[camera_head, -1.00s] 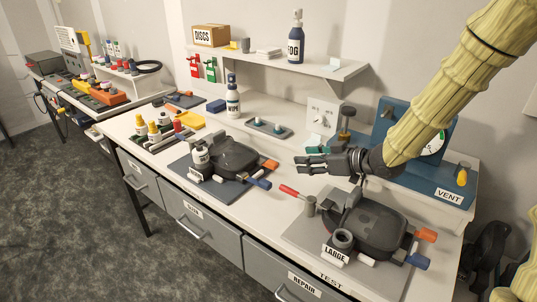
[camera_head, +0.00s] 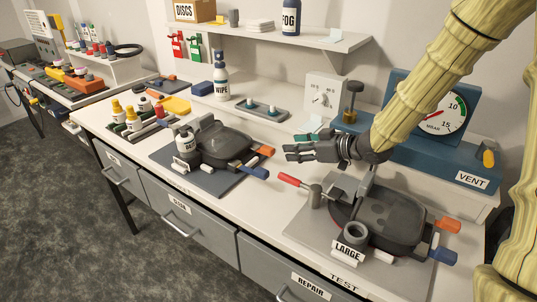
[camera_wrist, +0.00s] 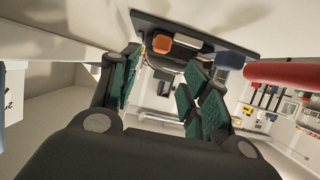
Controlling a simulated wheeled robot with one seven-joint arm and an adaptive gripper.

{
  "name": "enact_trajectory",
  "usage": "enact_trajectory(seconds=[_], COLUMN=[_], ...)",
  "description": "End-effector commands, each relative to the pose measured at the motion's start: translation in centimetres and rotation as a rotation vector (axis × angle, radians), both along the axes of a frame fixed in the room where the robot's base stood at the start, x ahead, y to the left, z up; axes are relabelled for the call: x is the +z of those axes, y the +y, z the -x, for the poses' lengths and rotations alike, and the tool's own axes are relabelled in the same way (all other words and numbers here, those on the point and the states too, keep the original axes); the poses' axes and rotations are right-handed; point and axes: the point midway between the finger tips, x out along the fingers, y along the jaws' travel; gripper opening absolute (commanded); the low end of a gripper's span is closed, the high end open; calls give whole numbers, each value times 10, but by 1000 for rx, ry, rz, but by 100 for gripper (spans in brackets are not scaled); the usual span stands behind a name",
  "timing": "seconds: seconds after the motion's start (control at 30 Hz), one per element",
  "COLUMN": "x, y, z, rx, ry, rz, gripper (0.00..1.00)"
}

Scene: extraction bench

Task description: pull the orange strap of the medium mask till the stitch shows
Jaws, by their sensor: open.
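A dark mask (camera_head: 222,143) lies on a dark mat (camera_head: 205,184) in the middle of the bench; its size label cannot be read. Its orange strap tab (camera_head: 263,149) points right, with a blue tab (camera_head: 254,172) nearer the front. In the wrist view an orange tab (camera_wrist: 162,43) and a blue tab (camera_wrist: 230,61) show beyond the fingers. My gripper (camera_head: 290,148) is open and empty, above the bench just right of the orange tab and apart from it. Another mask (camera_head: 385,220), labelled LARGE, lies to the right with its own orange tab (camera_head: 447,225). No stitch is visible.
A red-handled lever (camera_head: 291,180) stands close below my gripper, by the large mask. A WIPE bottle (camera_head: 221,82) and a grey tray (camera_head: 262,110) stand behind. The blue VENT gauge unit (camera_head: 430,150) is at the back right.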

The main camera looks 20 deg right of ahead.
Motion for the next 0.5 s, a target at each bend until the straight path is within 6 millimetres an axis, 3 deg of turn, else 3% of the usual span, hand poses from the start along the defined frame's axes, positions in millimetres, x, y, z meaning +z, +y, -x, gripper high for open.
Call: enact_trajectory(seconds=[0.27, 0.5], x=[-9, -22], y=[9, 29], z=[-10, -35], rx=[4, 3], ry=[1, 2], rz=[2, 1], gripper=[46, 46])
